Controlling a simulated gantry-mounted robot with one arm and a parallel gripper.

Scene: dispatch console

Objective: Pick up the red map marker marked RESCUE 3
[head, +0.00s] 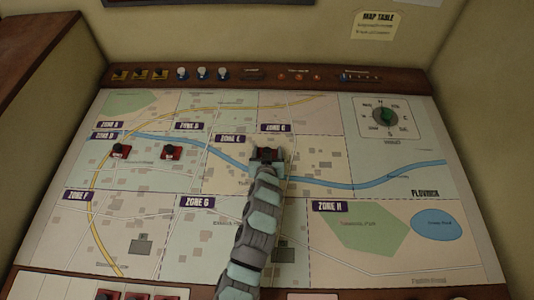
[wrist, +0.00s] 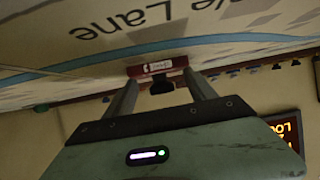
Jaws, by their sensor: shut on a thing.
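A red map marker (head: 258,157) with a black knob is at my gripper (head: 267,162) in Zone E of the map, on the blue river. In the wrist view the same red marker (wrist: 158,68) shows beyond the fingertips, with its black knob between the two fingers of my gripper (wrist: 161,80). My gripper is shut on this marker. Its lettering is too small to read. Two more red markers, one at the left (head: 119,151) and one beside it (head: 172,152), lie in Zone D, their labels also unreadable.
The sloped map table (head: 400,270) is mostly bare and flat. A brown rail (head: 230,76) with switches, lamps and knobs runs along the back. A green dial (head: 386,117) is at the upper right. Several red markers (head: 137,296) show at the front edge.

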